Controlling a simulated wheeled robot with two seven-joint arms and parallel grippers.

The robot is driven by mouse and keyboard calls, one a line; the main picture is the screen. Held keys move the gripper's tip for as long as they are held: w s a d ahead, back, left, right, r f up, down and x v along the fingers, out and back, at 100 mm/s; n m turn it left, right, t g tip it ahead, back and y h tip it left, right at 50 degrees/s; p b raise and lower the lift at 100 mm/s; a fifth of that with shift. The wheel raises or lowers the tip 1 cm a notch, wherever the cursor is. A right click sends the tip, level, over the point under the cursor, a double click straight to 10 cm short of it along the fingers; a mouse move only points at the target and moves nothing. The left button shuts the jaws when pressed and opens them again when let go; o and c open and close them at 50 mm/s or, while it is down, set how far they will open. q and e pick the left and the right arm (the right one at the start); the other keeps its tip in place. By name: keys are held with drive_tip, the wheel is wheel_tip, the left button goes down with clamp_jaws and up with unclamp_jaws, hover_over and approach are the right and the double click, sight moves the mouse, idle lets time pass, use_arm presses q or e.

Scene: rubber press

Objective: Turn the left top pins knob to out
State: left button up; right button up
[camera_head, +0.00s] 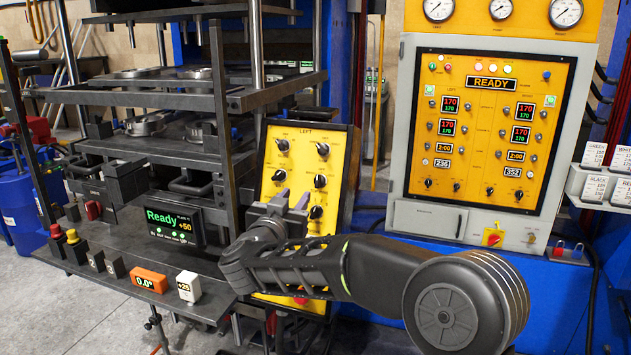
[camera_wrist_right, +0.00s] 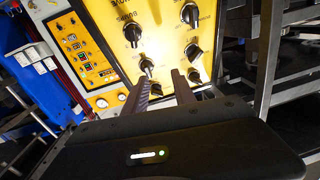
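The yellow control panel (camera_head: 268,190) headed "LEFT" stands in the middle of the head view. It carries two columns of black knobs, including an upper left knob (camera_head: 281,144) and an upper right knob (camera_head: 322,148). The small labels are too blurred to tell which is the top pins knob. My right gripper (camera_head: 294,194) is in front of the panel's middle, fingers apart. The right wrist view shows the gripper (camera_wrist_right: 163,78) open and empty, with one knob (camera_wrist_right: 146,66) by its left fingertip and another (camera_wrist_right: 193,76) by its right. My left gripper is not in view.
The press (camera_head: 170,95) with stacked plates and posts stands to the left. Its front ledge (camera_head: 120,262) holds buttons and small displays. A grey cabinet (camera_head: 401,150) with a "READY" panel stands to the right. My right arm crosses in front of the panel's lower part.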

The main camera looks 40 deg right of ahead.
sight(317, 181)
drive_tip(key=shift+s+d+r+g+h, duration=0.4)
drive_tip(key=shift+s+d+g+h, duration=0.15)
drive_tip(key=shift+s+d, duration=0.2)
drive_tip(key=shift+d, duration=0.1)
drive_tip(key=p+x, duration=0.2)
drive_tip(key=x, duration=0.4)
drive_tip(key=shift+w+d, duration=0.15)
drive_tip(key=shift+d, duration=0.05)
drive_tip(key=shift+w+d, duration=0.35)
drive_tip(key=shift+d, duration=0.1)
clamp_jaws()
